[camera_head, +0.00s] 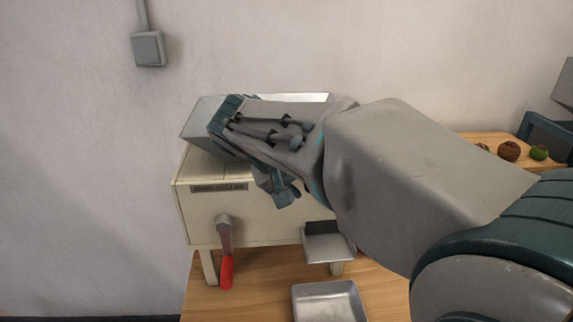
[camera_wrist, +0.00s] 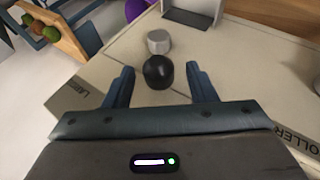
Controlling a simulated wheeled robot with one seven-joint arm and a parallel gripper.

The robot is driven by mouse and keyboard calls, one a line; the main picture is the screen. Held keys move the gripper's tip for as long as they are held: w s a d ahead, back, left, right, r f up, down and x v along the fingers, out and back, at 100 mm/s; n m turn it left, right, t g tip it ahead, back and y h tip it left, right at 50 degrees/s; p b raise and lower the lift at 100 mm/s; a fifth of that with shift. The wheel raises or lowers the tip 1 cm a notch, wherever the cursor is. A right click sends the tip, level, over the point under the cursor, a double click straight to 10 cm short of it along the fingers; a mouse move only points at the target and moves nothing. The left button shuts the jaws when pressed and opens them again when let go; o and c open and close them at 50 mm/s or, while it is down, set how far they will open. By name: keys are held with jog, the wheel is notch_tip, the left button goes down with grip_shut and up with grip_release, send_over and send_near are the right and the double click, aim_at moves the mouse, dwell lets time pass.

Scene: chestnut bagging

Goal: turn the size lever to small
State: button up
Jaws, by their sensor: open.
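A black ball knob (camera_wrist: 158,72), which looks like the end of the size lever, shows in the wrist view beside a short grey metal cylinder (camera_wrist: 159,41) on the machine's cream surface. My gripper (camera_wrist: 160,76) is open, with one finger on each side of the knob and a gap on both sides. Whether the fingertips are level with the knob cannot be told. A grey plate (camera_wrist: 72,98) at left reads partly "LAR". In the head view my gripper (camera_head: 282,190) is over the cream machine (camera_head: 255,214) and my arm hides the knob.
A red-handled crank (camera_head: 226,262) hangs at the machine's front. A metal chute (camera_head: 328,245) sits above a metal tray (camera_head: 328,300) on the wooden table (camera_head: 255,297). A wooden board (camera_head: 490,138) with chestnuts (camera_head: 509,151) is at right. A purple object (camera_wrist: 137,9) shows at the wrist view's top.

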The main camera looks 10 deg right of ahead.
jog(key=v, duration=1.3)
jog(key=shift+a+r, duration=0.2)
jog(key=shift+r, duration=0.1)
